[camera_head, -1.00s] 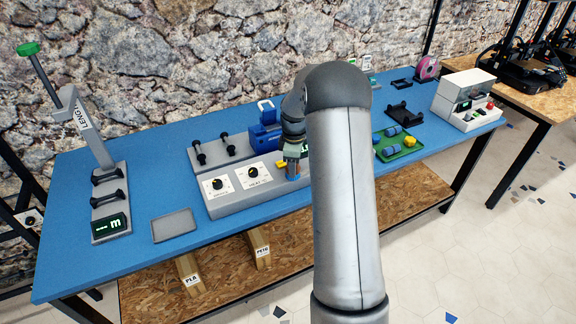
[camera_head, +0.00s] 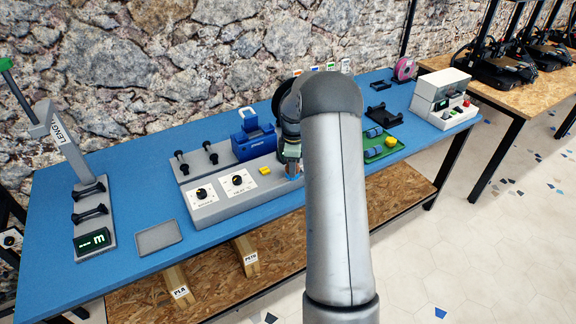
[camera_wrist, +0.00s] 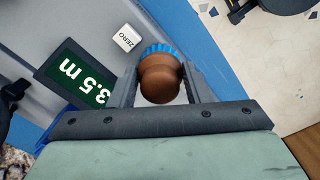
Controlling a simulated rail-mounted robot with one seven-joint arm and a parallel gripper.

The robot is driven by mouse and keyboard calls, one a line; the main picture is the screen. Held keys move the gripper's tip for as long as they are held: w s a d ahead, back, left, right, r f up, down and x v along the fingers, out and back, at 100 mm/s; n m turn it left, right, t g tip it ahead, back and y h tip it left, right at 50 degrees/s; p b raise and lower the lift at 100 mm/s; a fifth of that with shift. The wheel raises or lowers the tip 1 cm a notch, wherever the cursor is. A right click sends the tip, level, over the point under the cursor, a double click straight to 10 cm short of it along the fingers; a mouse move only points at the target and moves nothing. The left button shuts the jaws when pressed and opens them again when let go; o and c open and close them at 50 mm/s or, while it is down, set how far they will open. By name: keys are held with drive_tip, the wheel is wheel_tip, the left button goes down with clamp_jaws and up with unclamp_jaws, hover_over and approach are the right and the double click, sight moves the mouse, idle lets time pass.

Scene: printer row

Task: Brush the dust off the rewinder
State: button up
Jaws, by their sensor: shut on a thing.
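The rewinder (camera_head: 222,205), a grey base with two dials, a yellow button and a blue motor box (camera_head: 254,143), stands mid-bench. My arm hides its right end. My gripper (camera_head: 291,168) is over that end, pointing down. In the wrist view my gripper (camera_wrist: 160,85) is shut on a brush (camera_wrist: 160,80) with a round brown handle. Its blue bristles (camera_wrist: 160,49) show beyond the handle, close over the edge of a grey panel. That panel bears a display (camera_wrist: 78,78) reading 3.5 m and a white ZERO button (camera_wrist: 127,38). I cannot make out dust.
A stand marked LENGTH (camera_head: 62,150) with a display is at the left. A green tray (camera_head: 384,150) with blue and yellow pieces and a white control box (camera_head: 443,98) are at the right. The blue bench (camera_head: 130,262) is clear in front.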

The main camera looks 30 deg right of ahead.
drive_tip(key=shift+d, duration=0.7)
drive_tip(key=shift+f, duration=0.1)
drive_tip(key=shift+a+b, duration=0.45)
drive_tip(key=shift+a, duration=2.9)
drive_tip(key=shift+a+b, duration=0.3)
drive_tip(key=shift+a, duration=1.4)
wheel_tip(320, 180, up, 6)
drive_tip(key=p, duration=0.3)
drive_tip(key=shift+p, duration=0.4)
